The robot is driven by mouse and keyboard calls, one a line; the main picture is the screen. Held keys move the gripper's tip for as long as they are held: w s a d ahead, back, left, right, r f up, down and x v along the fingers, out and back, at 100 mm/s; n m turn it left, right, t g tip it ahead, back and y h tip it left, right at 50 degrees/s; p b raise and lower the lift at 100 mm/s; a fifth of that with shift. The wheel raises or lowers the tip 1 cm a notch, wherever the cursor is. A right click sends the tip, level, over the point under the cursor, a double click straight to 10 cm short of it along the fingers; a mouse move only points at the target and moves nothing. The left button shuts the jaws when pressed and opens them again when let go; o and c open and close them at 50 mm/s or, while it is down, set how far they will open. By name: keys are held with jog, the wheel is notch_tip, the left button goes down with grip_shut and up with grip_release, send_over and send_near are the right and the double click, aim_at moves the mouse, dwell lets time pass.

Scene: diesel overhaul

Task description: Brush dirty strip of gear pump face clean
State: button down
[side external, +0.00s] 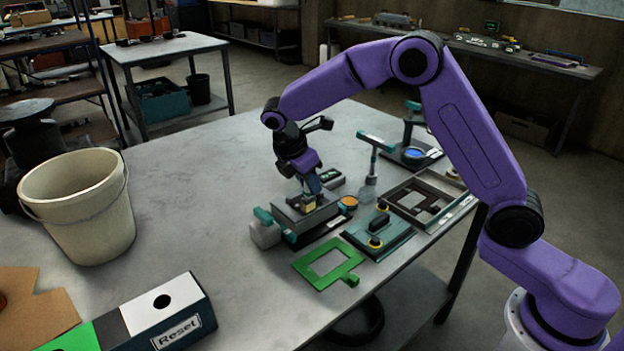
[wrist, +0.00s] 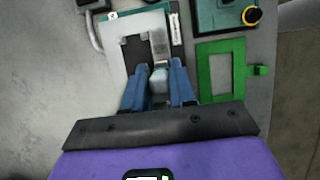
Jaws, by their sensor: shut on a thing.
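My gripper (wrist: 158,72) is shut on a small pale grey-blue block, seemingly the brush (wrist: 159,82), between its two blue fingers. In the wrist view the pump face (wrist: 114,62) is a pale plate with a dark patch (wrist: 134,50) left of a lighter grey band ahead of the brush. I cannot tell whether the bristles touch the face. The fingers hide part of the face.
A green frame (side external: 328,264) lies in front of the pump, also in the wrist view (wrist: 221,72). A teal plate with knobs (side external: 370,236), a T-handled tool (side external: 374,160) and a dark frame tray (side external: 460,208) stand to the right. A bucket (side external: 78,205) stands left; the bench between is clear.

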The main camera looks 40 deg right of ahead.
jog(key=shift+a, duration=0.15)
jog(key=shift+a, duration=0.8)
jog(key=shift+f, duration=0.1)
jog(key=shift+d, duration=1)
jog(key=shift+d, duration=0.15)
jog(key=shift+d, duration=0.75)
jog(key=shift+d, duration=0.1)
jog(key=shift+d, duration=0.8)
